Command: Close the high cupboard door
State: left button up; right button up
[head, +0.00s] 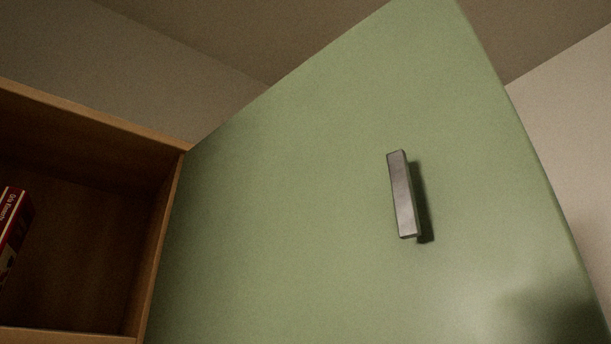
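The green cupboard door (290,200) stands open and fills the middle and right of the head view. It is hinged at its left edge, along the right side of the wooden cupboard (158,260), and swings out toward me. A grey bar handle (402,195) is fixed upright, slightly tilted in the picture, on the right part of the door face. The door's lower edge is cut off by the frame. Neither of my grippers is in view. A dark shadow lies on the door's lower right corner.
A red box (12,228) with printed text stands inside the open cupboard at the far left, partly cut off. The cupboard's top edge (95,118) runs below the wall and ceiling. A pale wall (565,130) is behind the door on the right.

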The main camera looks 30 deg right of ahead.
aim_at(281, 228)
jog(key=k+u, duration=0.15)
jog(key=u, duration=0.3)
jog(key=k+u, duration=0.1)
jog(key=u, duration=0.35)
jog(key=k+l+u, duration=0.1)
jog(key=l, duration=0.2)
jog(key=l+u, duration=0.15)
jog(key=l, duration=0.2)
jog(key=k+l, duration=0.1)
jog(key=l, duration=0.25)
jog(key=k+l, duration=0.15)
jog(key=l, duration=0.2)
jog(key=k+l, duration=0.1)
jog(key=l, duration=0.25)
jog(key=k+l, duration=0.15)
jog(key=l, duration=0.2)
